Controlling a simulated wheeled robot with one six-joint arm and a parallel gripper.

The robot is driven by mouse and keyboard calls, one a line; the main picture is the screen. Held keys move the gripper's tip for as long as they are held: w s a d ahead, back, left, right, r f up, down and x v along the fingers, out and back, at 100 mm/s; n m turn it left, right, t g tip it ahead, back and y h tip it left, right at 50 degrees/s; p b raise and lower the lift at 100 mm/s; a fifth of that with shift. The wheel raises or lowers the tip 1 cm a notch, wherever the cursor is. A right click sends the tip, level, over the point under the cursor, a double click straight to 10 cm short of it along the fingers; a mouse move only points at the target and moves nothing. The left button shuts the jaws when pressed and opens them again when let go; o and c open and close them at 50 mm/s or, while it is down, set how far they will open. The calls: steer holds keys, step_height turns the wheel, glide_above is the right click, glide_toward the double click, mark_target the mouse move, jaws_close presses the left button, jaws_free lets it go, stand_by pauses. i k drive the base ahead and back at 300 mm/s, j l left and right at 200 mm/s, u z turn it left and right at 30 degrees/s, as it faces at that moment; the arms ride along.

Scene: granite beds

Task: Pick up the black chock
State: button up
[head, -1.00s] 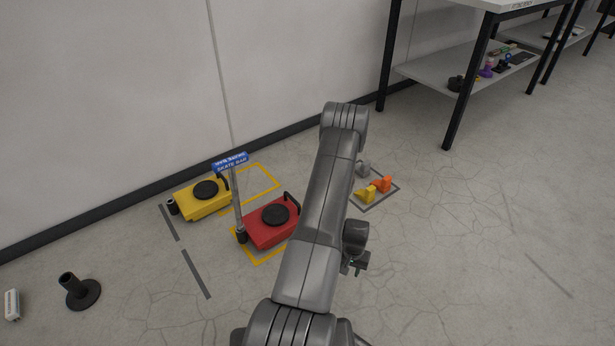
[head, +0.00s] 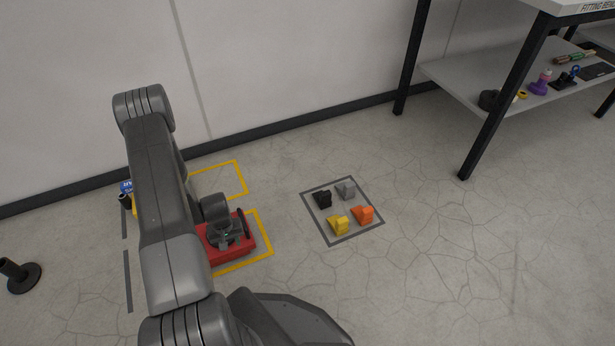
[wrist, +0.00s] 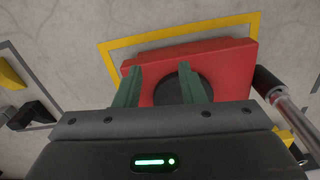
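The black chock (head: 323,200) sits on the floor at the back left of a grey-outlined square (head: 329,243). A grey chock (head: 346,190), a yellow chock (head: 339,225) and an orange chock (head: 363,215) share the square. The black chock also shows at the left edge of the wrist view (wrist: 36,113). My gripper (head: 225,238) is left of the square, above the red skate (head: 240,250). In the wrist view its two green fingers (wrist: 161,86) stand apart with nothing held, and the red skate lies beyond them.
My arm hides most of the yellow skate and its sign. A bench with a lower shelf (head: 470,85) stands at the back right. A black stand (head: 22,275) is at the far left. The floor right of the square is clear.

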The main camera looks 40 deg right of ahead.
mark_target(323, 199)
steer(key=l, duration=0.85)
steer(key=k+l+u, duration=0.15)
steer(key=l, duration=1.55)
steer(key=u, duration=0.05)
